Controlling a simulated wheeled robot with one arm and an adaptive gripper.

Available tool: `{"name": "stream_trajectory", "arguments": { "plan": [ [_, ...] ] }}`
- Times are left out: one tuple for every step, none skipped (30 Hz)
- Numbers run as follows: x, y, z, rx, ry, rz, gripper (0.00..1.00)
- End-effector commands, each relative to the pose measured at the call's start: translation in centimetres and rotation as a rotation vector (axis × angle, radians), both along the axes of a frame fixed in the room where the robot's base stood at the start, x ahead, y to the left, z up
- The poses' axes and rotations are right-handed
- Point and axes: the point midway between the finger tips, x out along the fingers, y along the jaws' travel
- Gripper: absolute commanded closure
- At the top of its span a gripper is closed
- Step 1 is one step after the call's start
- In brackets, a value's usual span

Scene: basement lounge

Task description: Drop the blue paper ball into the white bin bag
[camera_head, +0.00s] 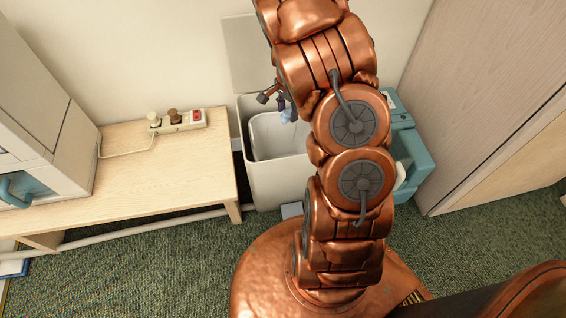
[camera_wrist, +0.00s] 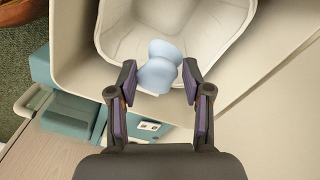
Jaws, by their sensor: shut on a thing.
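The blue paper ball (camera_wrist: 159,68) is pale blue and sits between the fingertips of my gripper (camera_wrist: 160,82) in the wrist view. My gripper is shut on it. In the head view the ball (camera_head: 287,115) shows small below my gripper (camera_head: 281,101), over the bin opening. The white bin bag (camera_wrist: 123,45) lines the open bin, and the ball is in front of its opening in the wrist view. In the head view the bag (camera_head: 268,131) shows inside the bin (camera_head: 277,183), partly hidden by my arm. How far the ball is above the bag is hard to tell.
A wooden table (camera_head: 180,160) stands left of the bin, with a power strip (camera_head: 178,122) and a white machine (camera_head: 45,130). A teal and grey object (camera_head: 412,158) stands right of the bin, beside a wooden door panel (camera_head: 470,90). Green carpet (camera_head: 170,255) lies open in front.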

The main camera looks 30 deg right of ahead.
Motion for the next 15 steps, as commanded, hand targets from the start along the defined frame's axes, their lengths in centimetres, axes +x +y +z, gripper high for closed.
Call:
{"name": "stream_trajectory", "arguments": {
  "plan": [
    [0.0, 0.0, -0.7, 0.001, 0.002, 0.001, 0.64],
    [0.0, 0.0, -0.9, 0.002, 0.002, 0.001, 0.64],
    [-0.1, 0.1, -1.4, 0.002, 0.002, 0.001, 0.64],
    [-0.1, 0.1, -1.7, 0.002, 0.003, 0.001, 0.64],
    [-0.1, 0.1, -2.0, 0.002, 0.003, 0.002, 0.64],
    [-0.1, 0.1, -2.5, 0.003, 0.003, 0.002, 0.64],
    [-0.1, 0.1, -2.8, 0.002, 0.004, 0.002, 0.64],
    [-0.1, 0.1, -3.1, 0.002, 0.004, 0.002, 0.65],
    [-0.1, 0.1, -3.6, 0.002, 0.004, 0.003, 0.65],
    [-0.1, 0.1, -3.9, 0.002, 0.004, 0.003, 0.65],
    [-0.1, 0.1, -4.1, 0.003, 0.003, 0.003, 0.65],
    [-0.1, 0.1, -4.5, 0.003, 0.003, 0.003, 0.65],
    [0.0, 0.1, -4.7, 0.003, 0.002, 0.003, 0.65],
    [0.0, 0.1, -4.8, 0.002, 0.002, 0.003, 0.65],
    [0.0, 0.1, -5.0, 0.002, 0.001, 0.003, 0.65]
  ]
}}
